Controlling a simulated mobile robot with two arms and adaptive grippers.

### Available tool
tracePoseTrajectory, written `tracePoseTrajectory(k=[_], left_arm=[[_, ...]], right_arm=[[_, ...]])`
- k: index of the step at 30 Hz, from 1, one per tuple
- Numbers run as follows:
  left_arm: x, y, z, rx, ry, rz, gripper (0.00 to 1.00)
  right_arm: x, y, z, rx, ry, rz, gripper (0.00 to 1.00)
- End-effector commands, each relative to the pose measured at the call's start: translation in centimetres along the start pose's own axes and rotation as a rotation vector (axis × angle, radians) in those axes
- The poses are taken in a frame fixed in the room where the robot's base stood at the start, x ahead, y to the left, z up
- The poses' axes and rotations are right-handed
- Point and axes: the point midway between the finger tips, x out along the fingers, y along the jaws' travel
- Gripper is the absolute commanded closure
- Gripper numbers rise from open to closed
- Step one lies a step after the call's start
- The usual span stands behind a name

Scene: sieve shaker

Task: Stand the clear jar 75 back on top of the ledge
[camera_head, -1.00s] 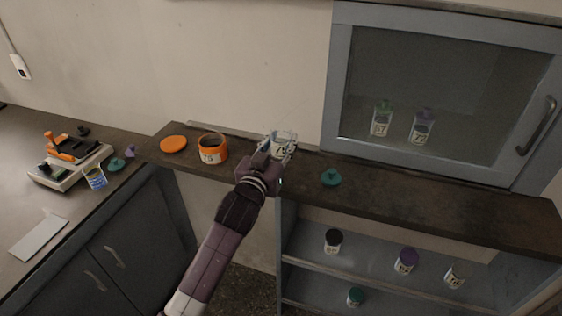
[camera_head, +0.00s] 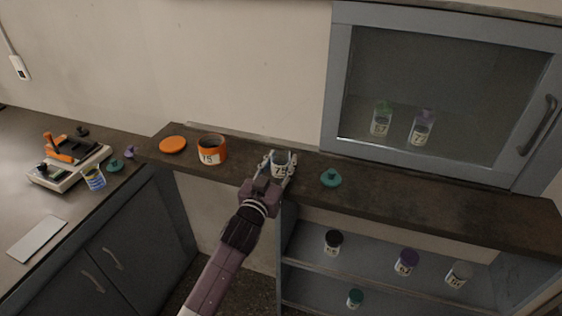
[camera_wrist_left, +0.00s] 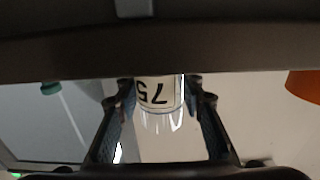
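The clear jar 75 (camera_head: 280,164) is upright at the dark ledge (camera_head: 410,192), between the orange jar and the teal lid. My left gripper (camera_head: 278,162) reaches it from the front and is shut on it, one finger on each side. In the left wrist view, which is upside down, the jar (camera_wrist_left: 158,95) shows its 75 label between the fingertips (camera_wrist_left: 160,92). Its base end meets the dark band of the ledge; whether it bears fully on the ledge I cannot tell. My right gripper is not in view.
On the ledge, an orange jar (camera_head: 212,149) and orange lid (camera_head: 173,144) lie left, a teal lid (camera_head: 331,178) right. A glass-door cabinet (camera_head: 440,90) stands behind on the right. Shelves with several jars are below. The ledge's right part is clear.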

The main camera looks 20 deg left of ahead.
Motion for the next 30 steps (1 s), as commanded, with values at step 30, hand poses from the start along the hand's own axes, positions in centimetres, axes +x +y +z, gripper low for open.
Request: tracePoseTrajectory(k=[30], left_arm=[[-9.5, 0.0, -0.2, -0.001, -0.002, 0.0, 0.49]], right_arm=[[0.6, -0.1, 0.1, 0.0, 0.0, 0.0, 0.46]])
